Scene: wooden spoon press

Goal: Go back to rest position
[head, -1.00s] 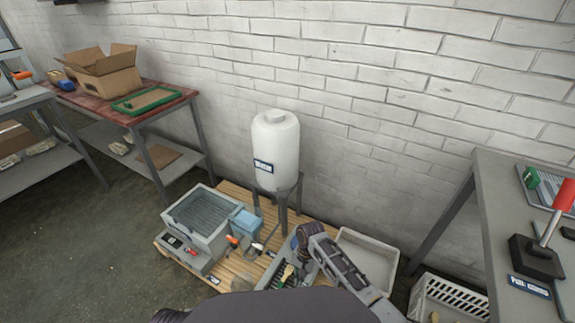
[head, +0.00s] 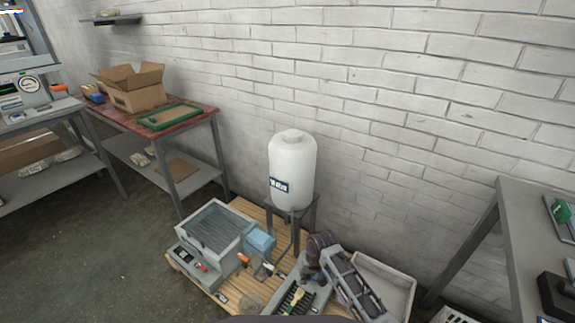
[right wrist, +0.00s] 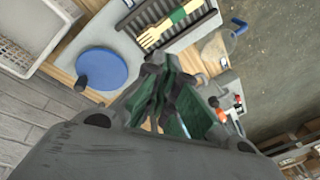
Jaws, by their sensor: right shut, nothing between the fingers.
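My right gripper (head: 312,268) hangs above the wooden pallet, its wrist bent downward from my arm at lower right. In the right wrist view its dark green fingers (right wrist: 160,66) are shut with nothing between them. Below and beyond the tips lies a dark ribbed tray (right wrist: 185,28) holding a light wooden fork (right wrist: 160,35) with a green band. The tray also shows in the head view (head: 300,296). I cannot tell the gripper's exact height over it. My left gripper is not in view.
A blue disc (right wrist: 100,68) and a pale crate (right wrist: 38,35) lie beside the fingers. A white tank (head: 292,170) on a stand and a grey basin (head: 212,228) share the pallet. A grey table (head: 520,225) stands right; a red-topped bench (head: 190,121) stands left.

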